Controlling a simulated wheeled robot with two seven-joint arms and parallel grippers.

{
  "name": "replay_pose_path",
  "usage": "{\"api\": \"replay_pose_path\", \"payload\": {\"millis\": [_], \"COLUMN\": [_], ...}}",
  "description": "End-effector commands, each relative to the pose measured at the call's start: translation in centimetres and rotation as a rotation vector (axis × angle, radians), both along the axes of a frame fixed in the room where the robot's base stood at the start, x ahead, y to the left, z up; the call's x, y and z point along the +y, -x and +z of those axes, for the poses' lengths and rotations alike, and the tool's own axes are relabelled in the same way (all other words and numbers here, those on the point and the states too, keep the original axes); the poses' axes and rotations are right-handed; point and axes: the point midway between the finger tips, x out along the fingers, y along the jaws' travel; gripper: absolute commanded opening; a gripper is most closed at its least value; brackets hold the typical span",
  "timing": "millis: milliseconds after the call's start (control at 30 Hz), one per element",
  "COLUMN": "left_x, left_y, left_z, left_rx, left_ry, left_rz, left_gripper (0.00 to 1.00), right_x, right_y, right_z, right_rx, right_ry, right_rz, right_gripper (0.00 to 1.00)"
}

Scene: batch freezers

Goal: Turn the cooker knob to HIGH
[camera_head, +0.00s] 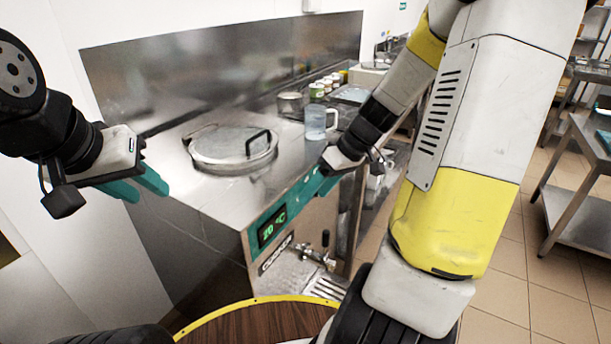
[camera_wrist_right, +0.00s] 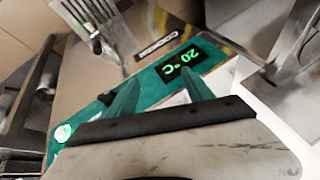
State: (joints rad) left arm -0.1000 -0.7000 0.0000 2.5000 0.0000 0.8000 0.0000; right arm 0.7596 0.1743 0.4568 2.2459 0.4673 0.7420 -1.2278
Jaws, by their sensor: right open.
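The cooker (camera_head: 215,195) is a steel cabinet with a round lid on top and a green front panel (camera_head: 268,232) showing 20 °C on its display. In the right wrist view the display (camera_wrist_right: 183,64) lies just beyond my fingertips. A small round pale disc (camera_wrist_right: 63,133), which looks like the knob, sits at the panel's lower left end there. In the head view I cannot make out the knob near my right gripper. My right gripper (camera_head: 318,184) is at the panel's right end; it is open and empty, also in the wrist view (camera_wrist_right: 161,78). My left gripper (camera_head: 150,188) is open and empty left of the cooker.
A clear jug (camera_head: 316,122) stands behind my right gripper, and the lid (camera_head: 232,147) has a black handle. A tap (camera_head: 315,254) sticks out below the panel. A steel table (camera_head: 583,185) stands at the right, with open tiled floor before it.

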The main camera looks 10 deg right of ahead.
Motion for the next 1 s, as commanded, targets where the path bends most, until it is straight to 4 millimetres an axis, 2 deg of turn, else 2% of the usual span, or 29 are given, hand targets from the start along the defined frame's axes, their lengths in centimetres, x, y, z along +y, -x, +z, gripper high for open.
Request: {"api": "replay_pose_path", "payload": {"millis": [33,100,300,500,600,767,1000], "left_x": [0.0,0.0,0.0,0.0,0.0,0.0,0.0], "left_y": [0.0,0.0,0.0,0.0,0.0,0.0,0.0], "left_z": [0.0,0.0,0.0,0.0,0.0,0.0,0.0], "left_rx": [0.0,0.0,0.0,0.0,0.0,0.0,0.0], "left_ry": [0.0,0.0,0.0,0.0,0.0,0.0,0.0], "left_rz": [0.0,0.0,0.0,0.0,0.0,0.0,0.0], "left_gripper": [0.36,0.36,0.36,0.36,0.36,0.36,0.36], "right_x": [-1.0,-2.0,-6.1,-10.2,-11.3,-10.9,-8.0], "right_y": [-0.8,-2.0,-5.1,-7.0,-7.4,-8.2,-10.3], "right_z": [-1.7,-3.3,-6.4,-7.4,-7.5,-7.8,-9.3], "right_rx": [-0.013,-0.065,-0.296,-0.516,-0.57,-0.591,-0.587], "right_ry": [-0.065,-0.143,-0.333,-0.407,-0.413,-0.414,-0.416], "right_rz": [0.006,0.028,0.011,-0.051,-0.068,-0.071,-0.068], "right_gripper": [0.6,0.6,0.6,0.6,0.6,0.6,0.6]}}
